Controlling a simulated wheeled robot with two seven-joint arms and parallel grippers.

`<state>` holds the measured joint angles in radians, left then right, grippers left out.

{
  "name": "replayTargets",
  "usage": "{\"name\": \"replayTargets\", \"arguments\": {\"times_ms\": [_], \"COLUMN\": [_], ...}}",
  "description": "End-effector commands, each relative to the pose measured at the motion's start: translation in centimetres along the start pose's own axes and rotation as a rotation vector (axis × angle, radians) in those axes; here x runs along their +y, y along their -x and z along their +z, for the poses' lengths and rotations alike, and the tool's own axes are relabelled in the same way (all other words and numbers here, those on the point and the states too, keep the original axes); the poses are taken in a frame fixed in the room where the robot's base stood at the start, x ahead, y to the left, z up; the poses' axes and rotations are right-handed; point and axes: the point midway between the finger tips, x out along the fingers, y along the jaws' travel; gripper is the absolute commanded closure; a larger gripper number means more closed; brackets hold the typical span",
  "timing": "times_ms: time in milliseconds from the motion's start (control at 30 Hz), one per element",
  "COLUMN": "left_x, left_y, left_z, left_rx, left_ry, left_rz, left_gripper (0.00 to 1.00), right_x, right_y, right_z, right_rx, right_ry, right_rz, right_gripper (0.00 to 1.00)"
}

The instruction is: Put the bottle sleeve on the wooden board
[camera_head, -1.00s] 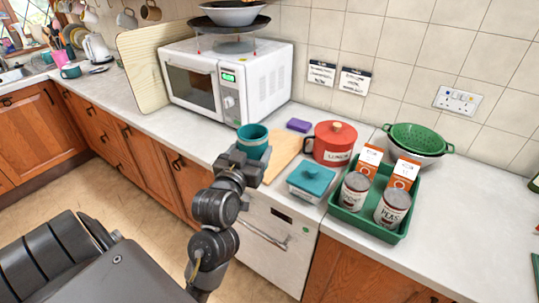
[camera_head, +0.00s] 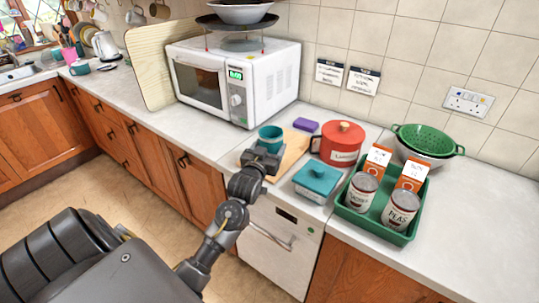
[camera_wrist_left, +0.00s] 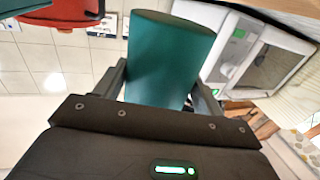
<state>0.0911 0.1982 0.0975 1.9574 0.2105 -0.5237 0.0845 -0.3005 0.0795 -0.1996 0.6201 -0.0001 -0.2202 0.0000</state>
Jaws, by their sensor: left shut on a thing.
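The bottle sleeve (camera_head: 270,134) is a teal cylinder, held in my left gripper (camera_head: 262,156). In the left wrist view the sleeve (camera_wrist_left: 168,60) fills the space between the two fingers, which press on its sides. The wooden board (camera_head: 296,146) lies flat on the counter, and the sleeve and gripper cover its left part in the head view. The sleeve looks upright at the board's left side; I cannot tell whether its base touches the board. My right gripper is not in view.
A purple block (camera_head: 306,124) lies behind the board. A red lunch pot (camera_head: 340,138) and a teal lidded dish (camera_head: 317,178) stand to its right. A green tray (camera_head: 352,213) with cans and cartons is farther right. The microwave (camera_head: 255,88) stands behind on the left.

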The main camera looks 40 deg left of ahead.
Motion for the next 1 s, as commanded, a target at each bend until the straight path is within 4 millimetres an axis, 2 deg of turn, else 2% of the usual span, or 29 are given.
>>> {"name": "replayTargets", "arguments": {"times_ms": [233, 633, 667, 700, 800, 1000], "left_x": [0.0, 0.0, 0.0, 0.0, 0.0, 0.0], "left_y": [-0.1, -0.1, -0.1, -0.1, -0.1, -0.1], "left_z": [3.0, 3.6, 3.5, 3.5, 3.5, 3.5], "left_rx": [-0.003, -0.001, -0.001, -0.001, -0.001, -0.001], "left_ry": [0.0, 0.0, 0.0, 0.0, 0.0, 0.0], "left_rz": [0.0, 0.001, 0.001, 0.001, 0.0, 0.0], "left_gripper": [0.57, 0.57, 0.28, 0.23, 0.1, 0.09], "right_x": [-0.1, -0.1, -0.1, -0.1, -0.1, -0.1], "right_y": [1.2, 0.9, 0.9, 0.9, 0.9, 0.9], "right_z": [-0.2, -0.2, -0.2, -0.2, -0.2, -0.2], "right_rx": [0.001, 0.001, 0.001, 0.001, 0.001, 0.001], "right_ry": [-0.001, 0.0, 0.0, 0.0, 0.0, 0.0], "right_rz": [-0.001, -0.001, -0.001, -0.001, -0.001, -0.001], "right_gripper": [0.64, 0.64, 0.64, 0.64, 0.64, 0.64]}}
